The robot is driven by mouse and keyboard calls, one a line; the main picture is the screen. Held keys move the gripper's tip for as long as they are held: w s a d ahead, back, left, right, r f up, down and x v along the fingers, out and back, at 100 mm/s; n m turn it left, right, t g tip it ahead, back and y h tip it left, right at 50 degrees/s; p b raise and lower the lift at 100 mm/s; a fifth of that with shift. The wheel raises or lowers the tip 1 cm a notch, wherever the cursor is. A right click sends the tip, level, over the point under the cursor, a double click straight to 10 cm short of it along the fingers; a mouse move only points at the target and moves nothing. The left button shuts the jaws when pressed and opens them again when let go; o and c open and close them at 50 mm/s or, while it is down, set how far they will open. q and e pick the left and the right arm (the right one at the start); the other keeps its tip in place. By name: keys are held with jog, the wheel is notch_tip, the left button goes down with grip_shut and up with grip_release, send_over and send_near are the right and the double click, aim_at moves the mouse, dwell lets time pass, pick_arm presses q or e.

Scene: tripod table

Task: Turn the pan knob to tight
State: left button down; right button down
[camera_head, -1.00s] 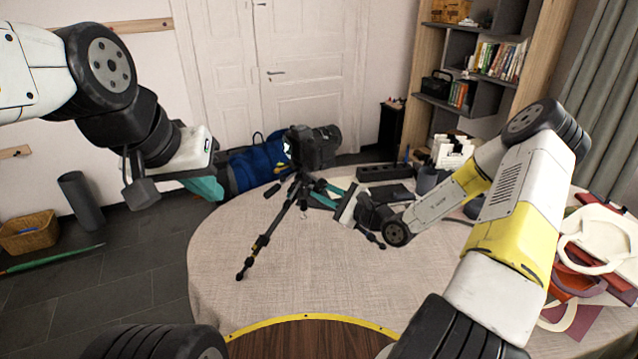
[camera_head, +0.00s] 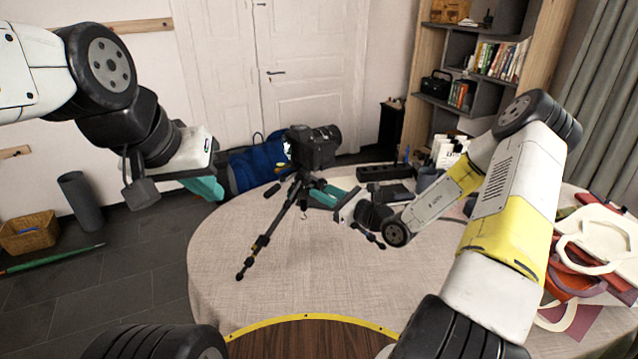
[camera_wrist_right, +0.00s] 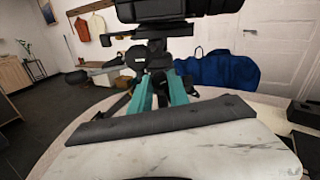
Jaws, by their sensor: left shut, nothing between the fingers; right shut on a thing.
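A black camera (camera_head: 312,147) sits on a black tripod (camera_head: 262,243) that stands on the round table. The tripod head also shows at the top of the right wrist view (camera_wrist_right: 150,52). My right gripper (camera_head: 311,192) reaches in from the right, its teal fingers at the tripod just below the camera. In the right wrist view its fingers (camera_wrist_right: 160,80) close on a small dark part under the head, taken as the pan knob; the fingers mostly hide it. My left gripper (camera_head: 218,190) is shut and empty, left of the tripod and apart from it.
The round table (camera_head: 300,280) has a beige cloth and clear room in front. Bags (camera_head: 600,240) lie at the right edge. A blue bag (camera_head: 258,166) is behind the tripod. A shelf (camera_head: 450,95) stands at the back right.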

dwell(0.4)
jog(key=c, duration=1.3)
grip_release()
jog(key=shift+o, duration=0.2)
jog(key=v, duration=0.8)
jog(key=shift+w, duration=0.1)
